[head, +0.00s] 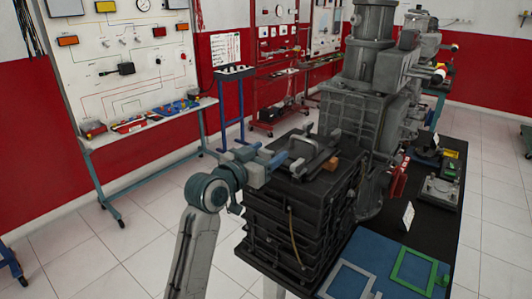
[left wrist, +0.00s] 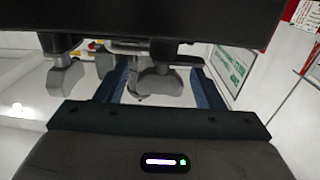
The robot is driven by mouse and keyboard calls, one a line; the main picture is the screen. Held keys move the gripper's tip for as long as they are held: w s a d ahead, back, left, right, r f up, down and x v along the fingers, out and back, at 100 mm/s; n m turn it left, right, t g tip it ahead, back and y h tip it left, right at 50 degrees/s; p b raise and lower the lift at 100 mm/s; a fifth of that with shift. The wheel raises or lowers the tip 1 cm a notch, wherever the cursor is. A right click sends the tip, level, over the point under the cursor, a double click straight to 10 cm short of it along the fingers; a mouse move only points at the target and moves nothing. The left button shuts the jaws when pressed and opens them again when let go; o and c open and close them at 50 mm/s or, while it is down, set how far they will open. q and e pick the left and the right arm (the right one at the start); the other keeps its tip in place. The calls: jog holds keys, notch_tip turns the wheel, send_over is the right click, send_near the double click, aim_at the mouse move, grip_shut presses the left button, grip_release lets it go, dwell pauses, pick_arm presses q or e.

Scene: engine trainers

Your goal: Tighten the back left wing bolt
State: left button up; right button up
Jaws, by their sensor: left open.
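My left gripper (head: 270,162) is at the left edge of the top of the dark ribbed engine block (head: 292,225). In the left wrist view the blue fingers of the left gripper (left wrist: 160,92) are apart. A grey wing bolt (left wrist: 157,82) shows between them, under a dark overhanging part, with no clear contact on either finger. A second grey wing bolt (left wrist: 64,76) is outside the fingers to the left. In the head view a grey bracket-like part (head: 312,150) lies on the block. The bolt at my gripper is not clear there. My right gripper is not in view.
A tall grey machine (head: 372,75) stands behind the block to the right. A dark bench (head: 440,210) on the right carries metal parts and a blue mat (head: 372,256) with a green frame. A training board (head: 120,60) stands at back left. The tiled floor at left is free.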

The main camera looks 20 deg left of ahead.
pick_arm(q)
jog(key=c, duration=0.9)
jog(key=shift+c, duration=0.4)
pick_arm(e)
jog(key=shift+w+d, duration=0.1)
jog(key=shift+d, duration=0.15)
